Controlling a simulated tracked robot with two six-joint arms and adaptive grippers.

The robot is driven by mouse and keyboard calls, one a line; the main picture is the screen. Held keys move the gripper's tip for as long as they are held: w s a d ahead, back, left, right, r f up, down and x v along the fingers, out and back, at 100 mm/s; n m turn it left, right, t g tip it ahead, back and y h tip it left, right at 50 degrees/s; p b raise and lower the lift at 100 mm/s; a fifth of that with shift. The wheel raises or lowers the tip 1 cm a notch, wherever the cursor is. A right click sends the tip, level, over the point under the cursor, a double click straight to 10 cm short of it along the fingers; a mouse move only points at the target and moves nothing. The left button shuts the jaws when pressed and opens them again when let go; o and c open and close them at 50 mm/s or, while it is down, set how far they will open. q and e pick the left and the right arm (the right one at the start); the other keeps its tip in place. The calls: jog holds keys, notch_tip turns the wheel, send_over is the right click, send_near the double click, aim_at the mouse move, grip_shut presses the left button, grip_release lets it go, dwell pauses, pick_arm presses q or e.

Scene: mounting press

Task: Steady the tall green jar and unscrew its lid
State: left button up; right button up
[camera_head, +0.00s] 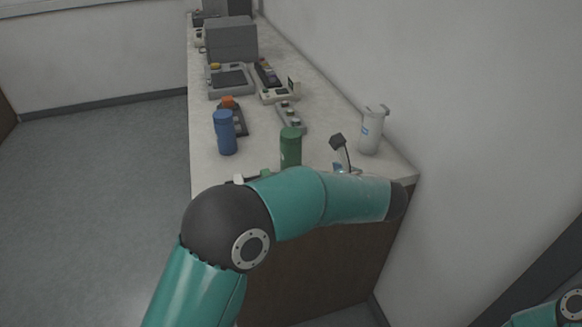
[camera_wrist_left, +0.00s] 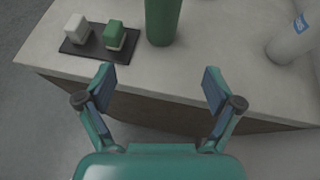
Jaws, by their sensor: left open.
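The tall green jar (camera_head: 290,152) stands upright near the counter's front edge, its lower part cut off by my left arm in the head view. Its top shows there, but its darker lid is hard to tell from the body. In the left wrist view only the lower part of the jar (camera_wrist_left: 162,20) shows, at the top centre. My left gripper (camera_wrist_left: 160,85) is open and empty in that view, in front of the counter edge and apart from the jar. In the head view it is mostly hidden behind my forearm. My right gripper is out of view.
A blue jar (camera_head: 225,133) stands left of the green jar. A white container (camera_head: 371,132) stands at the right, near the wall. A dark tray (camera_wrist_left: 72,50) with a white block and a green block lies left of the jar. Grey devices (camera_head: 231,80) fill the counter's back.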

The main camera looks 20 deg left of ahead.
aim_at(296, 153)
pick_arm(q)
jog(key=shift+t+y, duration=0.3)
jog(key=w+a, duration=0.2)
jog(key=w+a+f+p, duration=0.1)
jog(key=w+a, duration=0.1)
jog(key=w, duration=0.1)
jog(key=w+a, duration=0.2)
jog(key=shift+w+a+f, duration=0.25)
jog(key=shift+a, duration=0.1)
jog(key=shift+p+x, duration=1)
jog(key=shift+x, duration=2.15)
jog(key=shift+r, duration=0.25)
jog(key=c, duration=1.7)
jog(key=shift+r, duration=0.1)
jog(key=shift+w+r, duration=0.1)
jog(key=shift+r, duration=0.5)
notch_tip(296, 153, up, 19)
jog(key=p, duration=0.2)
jog(key=shift+f, duration=0.2)
